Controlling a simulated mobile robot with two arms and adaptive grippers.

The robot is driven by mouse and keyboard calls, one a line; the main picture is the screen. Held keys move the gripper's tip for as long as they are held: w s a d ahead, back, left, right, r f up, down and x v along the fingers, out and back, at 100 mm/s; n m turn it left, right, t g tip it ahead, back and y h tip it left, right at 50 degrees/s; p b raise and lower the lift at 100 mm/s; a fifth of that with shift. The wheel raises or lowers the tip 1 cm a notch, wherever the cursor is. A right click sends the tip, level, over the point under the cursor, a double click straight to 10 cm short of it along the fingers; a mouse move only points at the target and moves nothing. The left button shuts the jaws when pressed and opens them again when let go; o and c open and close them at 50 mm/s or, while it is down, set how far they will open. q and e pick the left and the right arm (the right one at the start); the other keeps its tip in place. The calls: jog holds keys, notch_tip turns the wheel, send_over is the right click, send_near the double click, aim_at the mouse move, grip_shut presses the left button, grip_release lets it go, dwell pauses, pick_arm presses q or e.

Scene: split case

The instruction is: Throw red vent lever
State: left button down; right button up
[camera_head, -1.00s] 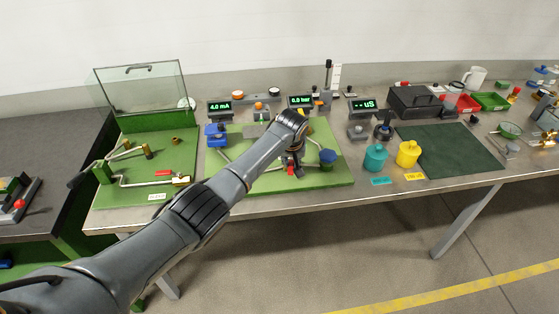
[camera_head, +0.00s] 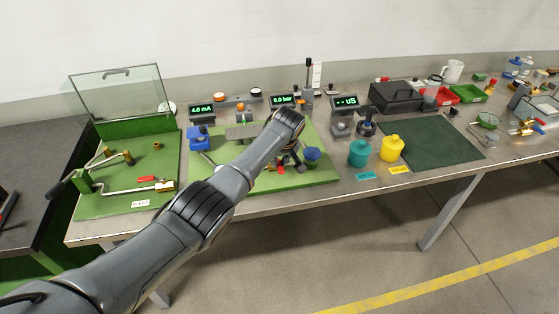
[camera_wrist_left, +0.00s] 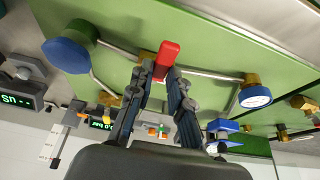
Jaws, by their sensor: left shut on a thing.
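The red vent lever (camera_wrist_left: 167,58) stands on the green board (camera_wrist_left: 225,35) in the left wrist view, with its red grip between my left fingertips. My left gripper (camera_wrist_left: 161,76) is shut on it. In the head view, only a small red part of the lever (camera_head: 281,169) shows below my left gripper (camera_head: 290,158), near the front of the middle green board (camera_head: 305,180). My arm hides part of the board and pipes. My right gripper is not in view.
A blue handwheel (camera_wrist_left: 66,55) and a round gauge (camera_wrist_left: 256,96) flank the lever along the pipes. The left board (camera_head: 110,203) carries another red handle (camera_head: 147,179). Teal (camera_head: 358,153) and yellow (camera_head: 392,149) bottles stand right of the middle board.

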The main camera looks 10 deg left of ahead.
pick_arm(q)
jog(key=c, duration=1.2)
grip_release()
jog(key=shift+d+r, duration=0.1)
jog(key=v, duration=1.2)
